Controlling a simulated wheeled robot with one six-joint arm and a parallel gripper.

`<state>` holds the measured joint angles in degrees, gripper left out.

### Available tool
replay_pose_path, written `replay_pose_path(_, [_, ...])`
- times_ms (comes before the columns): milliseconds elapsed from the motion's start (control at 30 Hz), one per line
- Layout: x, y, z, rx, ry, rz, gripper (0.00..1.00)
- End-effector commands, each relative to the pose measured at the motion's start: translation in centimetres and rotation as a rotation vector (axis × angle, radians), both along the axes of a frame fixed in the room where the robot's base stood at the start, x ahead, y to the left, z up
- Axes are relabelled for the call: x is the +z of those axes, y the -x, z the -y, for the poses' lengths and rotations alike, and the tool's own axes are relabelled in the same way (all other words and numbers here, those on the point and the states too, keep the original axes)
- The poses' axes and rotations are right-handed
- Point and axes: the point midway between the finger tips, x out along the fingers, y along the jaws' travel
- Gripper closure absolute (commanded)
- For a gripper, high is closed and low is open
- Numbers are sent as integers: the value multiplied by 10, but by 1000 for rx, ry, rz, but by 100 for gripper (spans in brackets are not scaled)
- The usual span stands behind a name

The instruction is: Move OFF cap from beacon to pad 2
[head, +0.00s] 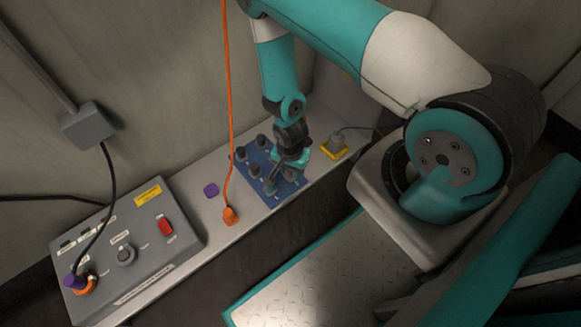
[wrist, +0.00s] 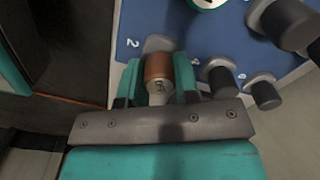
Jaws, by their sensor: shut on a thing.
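My gripper (head: 271,186) is low over the near-left part of the blue board (wrist: 200,42), which also shows in the head view (head: 284,201). In the wrist view my gripper (wrist: 158,80) is shut on a copper-brown cylinder with a grey end (wrist: 158,68), taken as the OFF cap; its marking is not clearly legible. The cap is beside the white "2" (wrist: 133,43), at the near edge of a pale grey patch, pad 2 (wrist: 158,43). I cannot tell whether it touches the pad. The beacon is not clearly identifiable.
Several dark grey knobs (wrist: 220,78) stand close right of my gripper. A grey control box (head: 125,250) with a red switch is at left. An orange plug (head: 231,215) on a hanging orange cable and a purple square (head: 211,190) lie between. A yellow-based plug (head: 335,149) is at right.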

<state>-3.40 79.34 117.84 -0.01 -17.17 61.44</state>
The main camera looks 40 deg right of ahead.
Motion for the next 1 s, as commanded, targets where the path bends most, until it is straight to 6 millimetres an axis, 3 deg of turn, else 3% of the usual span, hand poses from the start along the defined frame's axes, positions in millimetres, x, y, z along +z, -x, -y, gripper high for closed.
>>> replay_pose_path(900, [-6,0,0,0,0,0,100])
replay_pose_path(933, [-6,0,0,0,0,0,69])
replay_pose_path(1000, [-6,0,0,0,0,0,53])
